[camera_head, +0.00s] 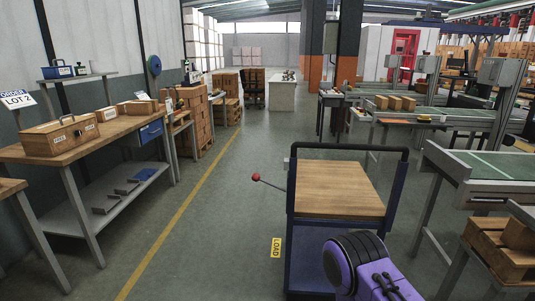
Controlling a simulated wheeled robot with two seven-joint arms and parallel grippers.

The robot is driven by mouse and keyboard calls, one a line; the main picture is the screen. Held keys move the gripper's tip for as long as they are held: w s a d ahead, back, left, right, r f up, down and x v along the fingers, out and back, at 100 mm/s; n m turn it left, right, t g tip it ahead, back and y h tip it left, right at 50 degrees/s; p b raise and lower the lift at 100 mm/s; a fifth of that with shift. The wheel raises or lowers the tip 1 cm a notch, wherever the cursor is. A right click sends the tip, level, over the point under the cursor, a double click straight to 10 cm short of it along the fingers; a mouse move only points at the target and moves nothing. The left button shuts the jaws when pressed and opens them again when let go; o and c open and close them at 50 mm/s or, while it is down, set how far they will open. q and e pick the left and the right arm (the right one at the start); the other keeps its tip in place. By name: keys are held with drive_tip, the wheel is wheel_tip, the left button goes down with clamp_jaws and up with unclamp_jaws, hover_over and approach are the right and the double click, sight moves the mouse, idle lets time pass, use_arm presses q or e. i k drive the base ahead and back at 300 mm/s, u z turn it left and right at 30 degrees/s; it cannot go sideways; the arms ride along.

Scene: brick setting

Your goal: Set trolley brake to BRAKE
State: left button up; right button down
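The trolley (340,187) stands in the aisle right of centre. It has a wooden top, a dark blue frame, a lower blue deck and a black handle bar along its far side. A lever with a red knob (256,177) sticks out from the trolley's left side, tilted up to the left. I see no readable BRAKE marking on it. A purple and black link of one of my arms (370,268) covers the trolley's near right part. No gripper fingers can be made out, and neither gripper touches the lever.
A workbench (110,138) with a wooden toolbox (60,136) stands at left. Conveyor tables (490,166) stand at right. The floor between the yellow line and the trolley is clear.

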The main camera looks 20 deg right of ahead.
sight(256, 177)
drive_tip(key=z, duration=0.15)
drive_tip(key=i, duration=1.1)
drive_tip(key=z, duration=0.1)
